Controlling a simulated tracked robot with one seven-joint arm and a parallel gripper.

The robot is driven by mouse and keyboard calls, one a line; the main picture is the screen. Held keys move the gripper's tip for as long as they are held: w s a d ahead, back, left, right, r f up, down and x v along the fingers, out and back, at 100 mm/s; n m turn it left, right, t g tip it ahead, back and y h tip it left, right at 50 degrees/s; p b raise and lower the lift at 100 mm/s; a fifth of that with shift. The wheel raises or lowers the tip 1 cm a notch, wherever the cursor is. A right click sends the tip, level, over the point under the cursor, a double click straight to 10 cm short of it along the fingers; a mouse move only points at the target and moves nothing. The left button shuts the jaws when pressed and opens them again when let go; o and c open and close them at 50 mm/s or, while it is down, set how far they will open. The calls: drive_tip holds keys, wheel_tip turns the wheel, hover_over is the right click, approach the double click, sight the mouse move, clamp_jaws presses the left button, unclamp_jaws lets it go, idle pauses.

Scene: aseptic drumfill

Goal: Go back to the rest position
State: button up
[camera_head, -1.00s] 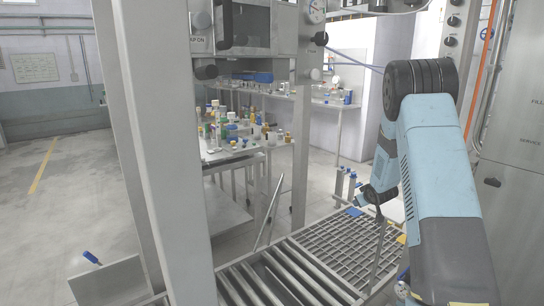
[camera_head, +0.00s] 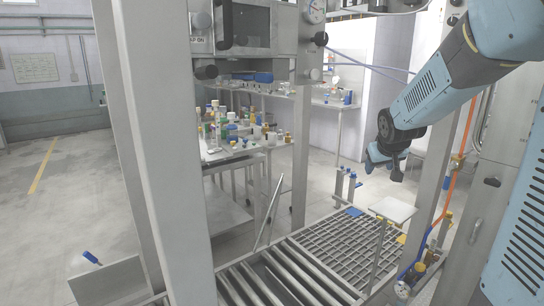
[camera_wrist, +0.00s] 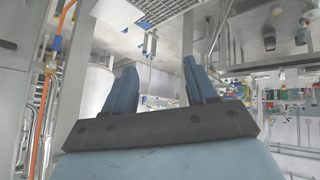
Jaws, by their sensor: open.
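My gripper (camera_head: 374,161) is raised in the air at the right of the head view, in front of the pale back wall and above the grating. In the wrist view its two blue fingers (camera_wrist: 158,88) stand apart with nothing between them. It touches nothing that I can see.
Below stand a small white plate on a post (camera_head: 392,210), a floor grating (camera_head: 345,245) and a roller conveyor (camera_head: 270,280). A steel upright (camera_head: 150,150) stands at left centre. Shelves with several bottles (camera_head: 235,130) are behind. An orange hose (camera_head: 452,190) runs at the right.

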drive_tip(key=s+a+r, duration=0.1)
drive_tip(key=s+a, duration=0.1)
drive_tip(key=s, duration=0.8)
drive_tip(key=s+a+r+g+y, duration=0.1)
drive_tip(key=s+a, duration=0.2)
drive_tip(key=s, duration=0.7)
drive_tip(key=s+a+r+m+g, duration=0.1)
drive_tip(key=s+a+r, duration=0.1)
drive_tip(key=s, duration=0.7)
drive_tip(key=shift+s+a+y, duration=0.4)
drive_tip(key=shift+a, duration=0.05)
